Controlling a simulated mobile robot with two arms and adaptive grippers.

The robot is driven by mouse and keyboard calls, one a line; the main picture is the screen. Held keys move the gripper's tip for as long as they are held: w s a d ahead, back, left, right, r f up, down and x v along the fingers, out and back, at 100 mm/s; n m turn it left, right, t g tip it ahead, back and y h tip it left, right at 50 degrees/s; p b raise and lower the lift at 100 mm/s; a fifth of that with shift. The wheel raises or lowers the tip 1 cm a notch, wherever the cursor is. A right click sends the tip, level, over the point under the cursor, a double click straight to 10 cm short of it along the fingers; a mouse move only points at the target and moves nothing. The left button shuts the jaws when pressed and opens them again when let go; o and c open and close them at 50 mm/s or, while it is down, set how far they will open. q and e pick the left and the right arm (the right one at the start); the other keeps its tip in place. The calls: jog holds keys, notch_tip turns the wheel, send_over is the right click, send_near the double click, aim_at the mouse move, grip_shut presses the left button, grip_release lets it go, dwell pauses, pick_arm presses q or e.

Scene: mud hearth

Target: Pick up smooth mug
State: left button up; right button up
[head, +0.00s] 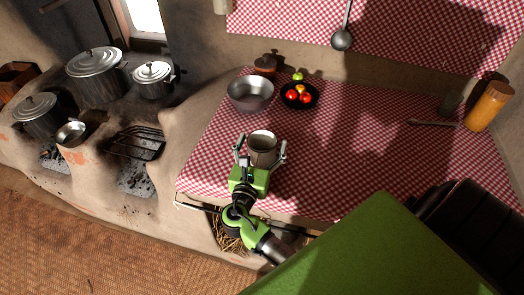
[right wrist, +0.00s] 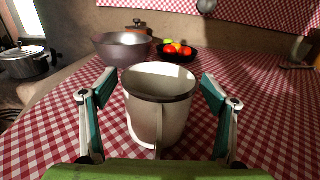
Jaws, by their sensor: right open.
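The smooth mug (head: 263,146) is pale with a dark rim and stands upright on the red-checked cloth. In the right wrist view the mug (right wrist: 158,112) fills the middle, with its handle toward my gripper. My right gripper (head: 261,149) is open, with one finger on each side of the mug. In the right wrist view the fingers of my right gripper (right wrist: 158,98) show gaps between them and the mug, so they look apart from it. My left gripper is not in view.
Behind the mug are a metal bowl (head: 250,94), a dark plate of tomatoes (head: 299,96) and a small brown lidded pot (head: 266,65). The stove with lidded pots (head: 95,75) is at left. A wooden cylinder (head: 489,106) stands at right. The cloth right of the mug is clear.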

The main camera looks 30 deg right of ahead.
jog(key=c, duration=1.3)
